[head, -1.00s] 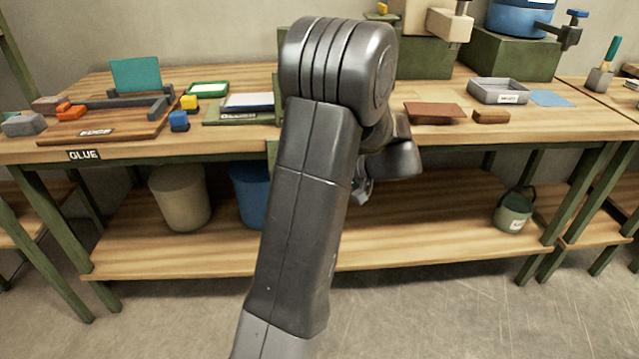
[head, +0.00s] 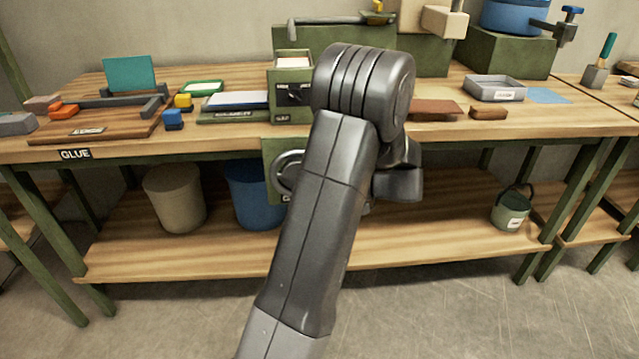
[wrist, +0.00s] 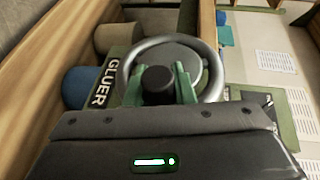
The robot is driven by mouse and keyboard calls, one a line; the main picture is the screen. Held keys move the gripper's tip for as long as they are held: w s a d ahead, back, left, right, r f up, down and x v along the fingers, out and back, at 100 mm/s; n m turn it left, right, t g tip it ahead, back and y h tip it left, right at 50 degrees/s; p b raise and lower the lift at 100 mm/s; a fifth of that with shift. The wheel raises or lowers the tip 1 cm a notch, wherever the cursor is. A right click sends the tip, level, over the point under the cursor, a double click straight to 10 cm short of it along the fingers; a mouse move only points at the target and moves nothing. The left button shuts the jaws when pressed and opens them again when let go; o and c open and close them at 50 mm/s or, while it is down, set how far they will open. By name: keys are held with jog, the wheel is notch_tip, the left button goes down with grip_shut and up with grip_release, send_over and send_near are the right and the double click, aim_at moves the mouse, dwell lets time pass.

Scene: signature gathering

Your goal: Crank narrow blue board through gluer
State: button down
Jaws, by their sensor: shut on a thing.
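The gluer (head: 291,78) is a green box at the table's front edge, partly behind my arm. Its grey crank wheel (head: 283,178) hangs on a green panel below the tabletop; it also shows in the wrist view (wrist: 211,62). My gripper (wrist: 160,86) is shut on the wheel's black knob (wrist: 157,80), with green fingers at its sides. In the head view my arm hides the gripper. A flat slab with a white top and bluish edge (head: 237,99) lies on the green tray left of the gluer; I cannot tell whether it is the narrow blue board.
A wooden jig (head: 95,130) with a teal panel (head: 130,74) stands at left, near blue (head: 173,120) and yellow blocks. A brown board (head: 434,108) and grey tray (head: 494,88) are at right. Bins (head: 174,199) stand on the lower shelf.

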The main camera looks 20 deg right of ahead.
jog(key=shift+a, duration=0.1)
jog(key=c, duration=1.2)
grip_release()
jog(key=shift+a, duration=0.1)
jog(key=shift+c, duration=0.2)
jog(key=p+v, duration=0.1)
jog(key=v, duration=1.3)
jog(key=shift+w+f, duration=0.1)
jog(key=shift+w, duration=0.05)
jog(key=x, duration=1.3)
jog(key=shift+w+a+b, duration=0.15)
jog(key=shift+a+b, duration=0.15)
jog(key=shift+b, duration=0.15)
